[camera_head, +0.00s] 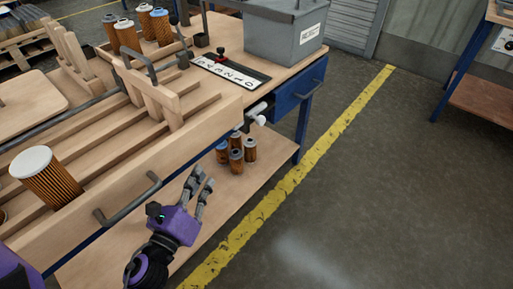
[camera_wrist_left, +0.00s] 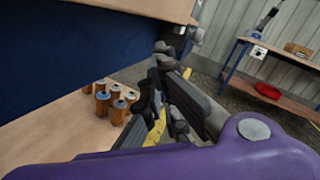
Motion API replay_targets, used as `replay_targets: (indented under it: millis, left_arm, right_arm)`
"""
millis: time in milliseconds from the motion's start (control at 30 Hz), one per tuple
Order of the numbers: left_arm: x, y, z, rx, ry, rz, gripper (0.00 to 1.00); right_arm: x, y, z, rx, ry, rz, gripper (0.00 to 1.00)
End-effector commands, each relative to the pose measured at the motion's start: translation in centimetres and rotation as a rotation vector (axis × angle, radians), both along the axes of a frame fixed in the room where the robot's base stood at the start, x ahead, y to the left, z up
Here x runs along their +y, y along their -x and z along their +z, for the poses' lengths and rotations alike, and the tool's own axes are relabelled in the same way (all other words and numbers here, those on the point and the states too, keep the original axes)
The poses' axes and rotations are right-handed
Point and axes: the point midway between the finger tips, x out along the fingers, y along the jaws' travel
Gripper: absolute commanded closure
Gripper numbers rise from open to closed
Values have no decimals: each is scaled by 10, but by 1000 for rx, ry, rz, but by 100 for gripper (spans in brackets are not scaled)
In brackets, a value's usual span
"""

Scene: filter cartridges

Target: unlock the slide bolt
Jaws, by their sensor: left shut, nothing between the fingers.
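The slide bolt (camera_head: 258,112) is a grey metal rod with a pale round knob, on the bench front just left of the blue drawer. Whether it is locked cannot be told at this size. My left gripper (camera_head: 203,182), with a purple body and grey fingers, is below and to the left of the bolt, apart from it, in front of the bench. Its fingers are shut with nothing between them. In the left wrist view the fingers (camera_wrist_left: 165,75) point away toward the bench's end, and the bolt's knob (camera_wrist_left: 196,34) shows beyond them. My right gripper is not in view.
Several orange cartridges (camera_head: 236,156) stand on the lower shelf (camera_head: 128,236) behind my gripper. A dark pull handle (camera_head: 130,202) sticks out from the wooden front. A blue drawer (camera_head: 298,98) is right of the bolt. The floor right of the yellow line is clear.

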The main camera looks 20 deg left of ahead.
Motion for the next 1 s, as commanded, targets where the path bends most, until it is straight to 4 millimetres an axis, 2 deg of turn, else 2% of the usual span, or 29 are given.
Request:
replay_targets:
  millis: [33, 100, 200, 300, 600, 733, 867, 1000]
  left_arm:
    - [-12, -13, 6, -42, -121, -50, 100]
    - [-27, -25, 14, -91, -273, -107, 100]
    - [-41, -34, 18, -136, -417, -158, 100]
    - [-47, -37, 20, -156, -481, -182, 100]
    - [-48, -37, 20, -157, -488, -184, 100]
    - [-50, -43, 22, -159, -487, -185, 100]
    - [-54, -61, 26, -161, -486, -185, 100]
    - [-61, -89, 31, -161, -486, -185, 100]
  right_arm:
    - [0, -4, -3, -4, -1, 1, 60]
    - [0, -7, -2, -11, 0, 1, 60]
    - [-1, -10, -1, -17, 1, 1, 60]
    - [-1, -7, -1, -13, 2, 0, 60]
    - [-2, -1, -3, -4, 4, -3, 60]
    - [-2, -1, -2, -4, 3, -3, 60]
    - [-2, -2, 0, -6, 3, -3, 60]
    - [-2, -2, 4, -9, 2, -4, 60]
